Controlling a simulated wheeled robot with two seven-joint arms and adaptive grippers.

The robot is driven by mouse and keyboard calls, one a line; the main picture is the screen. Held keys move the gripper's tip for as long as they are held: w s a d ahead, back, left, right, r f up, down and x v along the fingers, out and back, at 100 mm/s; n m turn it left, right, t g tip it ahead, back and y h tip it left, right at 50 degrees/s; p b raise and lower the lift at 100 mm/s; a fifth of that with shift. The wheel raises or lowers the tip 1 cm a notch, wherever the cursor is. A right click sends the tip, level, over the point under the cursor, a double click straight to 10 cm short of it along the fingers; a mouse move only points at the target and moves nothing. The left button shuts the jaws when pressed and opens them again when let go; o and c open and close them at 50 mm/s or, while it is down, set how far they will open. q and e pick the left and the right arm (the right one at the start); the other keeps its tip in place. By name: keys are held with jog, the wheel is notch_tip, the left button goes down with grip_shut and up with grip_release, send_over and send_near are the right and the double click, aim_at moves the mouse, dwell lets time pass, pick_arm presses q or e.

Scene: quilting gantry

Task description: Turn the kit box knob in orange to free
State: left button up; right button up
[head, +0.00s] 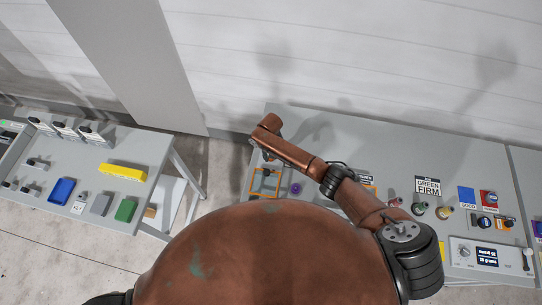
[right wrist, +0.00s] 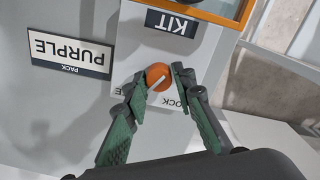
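The round orange knob (right wrist: 158,77) shows in the right wrist view on a pale panel, with a white pointer line slanting to its lower left. The pointer lies between two upside-down words, one ending in "OCK" and one in "E"; both are partly hidden. My right gripper (right wrist: 160,82) has a fingertip close against each side of the knob and looks shut on it. The kit box (right wrist: 215,10) has an orange rim and a dark KIT label (right wrist: 172,24). In the head view, the orange-framed box (head: 265,197) lies below my right arm's end. My left gripper is out of view.
A PURPLE pack sign (right wrist: 68,53) stands beside the panel. A side table (head: 90,160) with coloured bins stands at left, across a floor gap.

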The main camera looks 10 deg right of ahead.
jog(key=o, duration=0.3)
jog(key=shift+o, duration=0.2)
notch_tip(320, 180, up, 12)
dwell(0.4)
jog(key=shift+d, duration=0.1)
dwell(0.4)
